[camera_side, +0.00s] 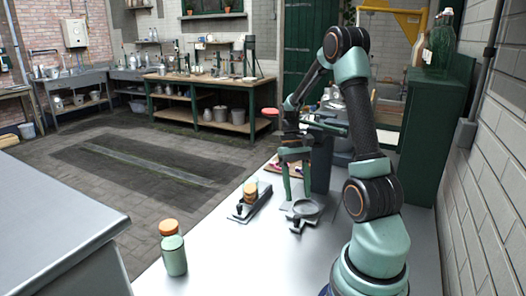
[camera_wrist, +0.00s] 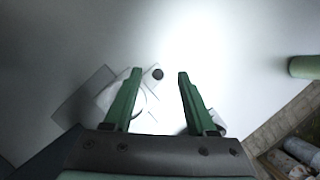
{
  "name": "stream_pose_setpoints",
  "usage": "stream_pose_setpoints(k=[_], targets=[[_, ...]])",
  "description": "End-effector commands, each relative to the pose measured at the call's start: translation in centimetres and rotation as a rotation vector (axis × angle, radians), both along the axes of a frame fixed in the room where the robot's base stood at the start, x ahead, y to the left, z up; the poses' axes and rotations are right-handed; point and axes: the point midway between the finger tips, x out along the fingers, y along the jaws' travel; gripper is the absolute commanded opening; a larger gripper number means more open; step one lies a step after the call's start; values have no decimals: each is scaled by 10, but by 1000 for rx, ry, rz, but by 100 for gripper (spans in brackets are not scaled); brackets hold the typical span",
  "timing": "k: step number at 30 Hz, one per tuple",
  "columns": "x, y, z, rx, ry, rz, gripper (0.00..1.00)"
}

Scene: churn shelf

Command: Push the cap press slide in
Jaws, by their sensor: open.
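My gripper (camera_side: 297,197) is open and empty, its two green fingers pointing down above a grey fixture (camera_side: 305,209) with a round ring and a black knob (camera_side: 296,228). In the wrist view, a black knob (camera_wrist: 157,74) appears between the fingertips of my gripper (camera_wrist: 159,76), and a pale ringed plate lies partly behind the left finger. I cannot tell which of these is the cap press slide.
A green jar with an orange lid (camera_side: 173,253) stands apart on the white worktop's front left; a green cylinder (camera_wrist: 305,67) shows at the wrist view's right edge. A dark green cabinet (camera_side: 433,130) with bottles stands at the right. The worktop between jar and fixtures is clear.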

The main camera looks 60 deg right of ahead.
Motion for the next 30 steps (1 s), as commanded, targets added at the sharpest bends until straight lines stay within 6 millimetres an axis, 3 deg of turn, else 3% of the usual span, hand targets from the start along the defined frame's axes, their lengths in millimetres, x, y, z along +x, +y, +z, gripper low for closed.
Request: stream_pose_setpoints(k=[9,15,21,30], targets=[[0,-1,73,-4,-4,0,57],[0,0,106,-1,-1,0,57],[0,0,122,0,0,0,57],[0,0,123,1,1,0,57]])
